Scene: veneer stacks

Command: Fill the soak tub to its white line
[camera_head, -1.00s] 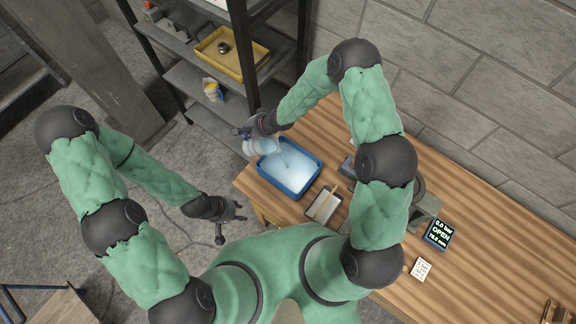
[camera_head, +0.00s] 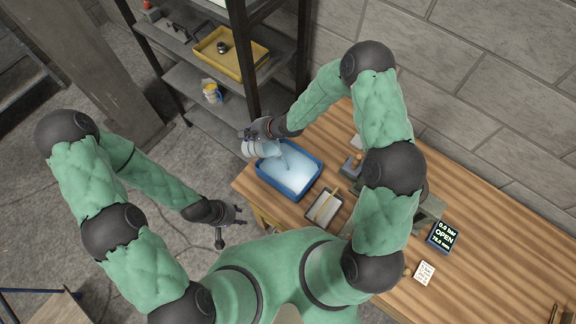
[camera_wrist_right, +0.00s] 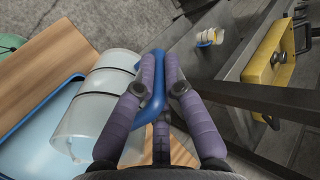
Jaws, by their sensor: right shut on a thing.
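The soak tub (camera_head: 314,184) is a blue rectangular tub on the bench's left end, with pale liquid in it. A translucent whitish jug (camera_head: 256,148) is tilted over the tub's far left rim. A thin stream seems to fall from it, but it is too small to be sure. My right gripper (camera_wrist_right: 160,85) is shut on the jug's blue handle (camera_wrist_right: 153,106); the jug body (camera_wrist_right: 85,125) lies left of the fingers. The white line cannot be made out. My left gripper (camera_head: 238,215) looks open and empty, off the bench's left front corner.
A small tray (camera_head: 323,207) with a wooden stick lies right of the tub. A display (camera_head: 442,237) reads 0.0 bar, OPEN. A dark shelf rack (camera_head: 245,60) stands behind left, holding a yellow tray (camera_head: 232,52) and a small can (camera_head: 211,91).

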